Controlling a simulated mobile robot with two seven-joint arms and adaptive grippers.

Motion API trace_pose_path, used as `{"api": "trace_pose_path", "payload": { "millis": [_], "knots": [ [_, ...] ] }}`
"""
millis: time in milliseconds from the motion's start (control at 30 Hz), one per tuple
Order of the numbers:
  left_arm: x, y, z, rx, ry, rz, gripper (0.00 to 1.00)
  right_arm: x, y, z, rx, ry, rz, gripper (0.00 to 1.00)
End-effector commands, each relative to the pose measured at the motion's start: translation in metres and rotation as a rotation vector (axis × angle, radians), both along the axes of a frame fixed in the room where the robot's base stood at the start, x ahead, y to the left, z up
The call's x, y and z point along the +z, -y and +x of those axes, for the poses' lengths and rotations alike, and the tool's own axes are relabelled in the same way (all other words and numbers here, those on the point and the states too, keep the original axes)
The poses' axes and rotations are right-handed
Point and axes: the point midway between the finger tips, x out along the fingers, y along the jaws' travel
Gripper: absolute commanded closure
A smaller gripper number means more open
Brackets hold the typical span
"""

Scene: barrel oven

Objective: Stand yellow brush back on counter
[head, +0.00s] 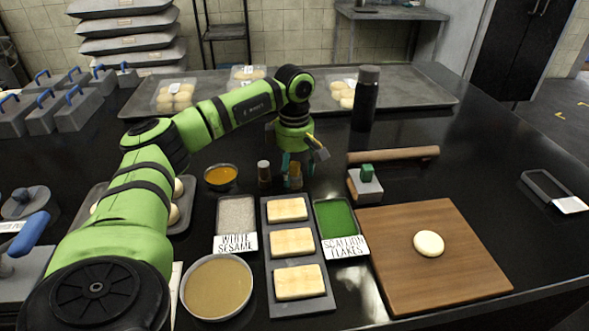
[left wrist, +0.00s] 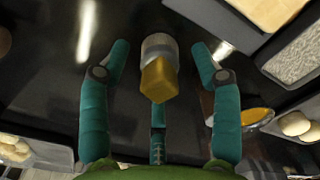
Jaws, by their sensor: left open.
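The yellow brush (left wrist: 158,78) shows in the left wrist view as a yellow block with a grey-white round part beyond it. In the head view a yellow-brown piece of it (head: 295,176) shows just under my left gripper, partly hidden by the fingers. My left gripper (head: 293,166) points down over the counter (head: 400,120) behind the bread tray. In the left wrist view the teal fingers (left wrist: 160,52) are spread wide with the brush between them, and gaps show on both sides. I cannot tell how upright the brush is. My right gripper is not in view.
A small white-capped bottle (head: 264,172) and an orange bowl (head: 221,177) stand close left of the gripper. A green-handled tool (head: 366,180), rolling pin (head: 394,154) and black flask (head: 366,98) are to the right. The bread tray (head: 268,262) lies in front.

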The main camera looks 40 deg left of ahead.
Motion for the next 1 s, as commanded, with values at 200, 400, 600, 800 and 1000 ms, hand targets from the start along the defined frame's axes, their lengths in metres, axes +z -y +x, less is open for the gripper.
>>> {"api": "trace_pose_path", "payload": {
  "millis": [200, 400, 600, 800, 1000],
  "knots": [
    [0.038, 0.000, 0.001, 0.000, 0.008, -0.002, 0.36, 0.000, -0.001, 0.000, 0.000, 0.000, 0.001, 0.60],
    [0.081, 0.001, 0.001, -0.001, 0.007, -0.002, 0.36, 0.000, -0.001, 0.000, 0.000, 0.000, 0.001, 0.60],
    [0.109, 0.000, 0.001, 0.000, 0.004, -0.001, 0.36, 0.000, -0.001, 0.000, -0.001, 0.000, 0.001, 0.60],
    [0.117, 0.000, 0.000, 0.000, 0.002, 0.000, 0.36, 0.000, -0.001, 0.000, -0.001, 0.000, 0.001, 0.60],
    [0.119, 0.000, 0.000, 0.000, 0.002, 0.000, 0.36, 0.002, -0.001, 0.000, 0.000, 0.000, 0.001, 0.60]
  ]
}}
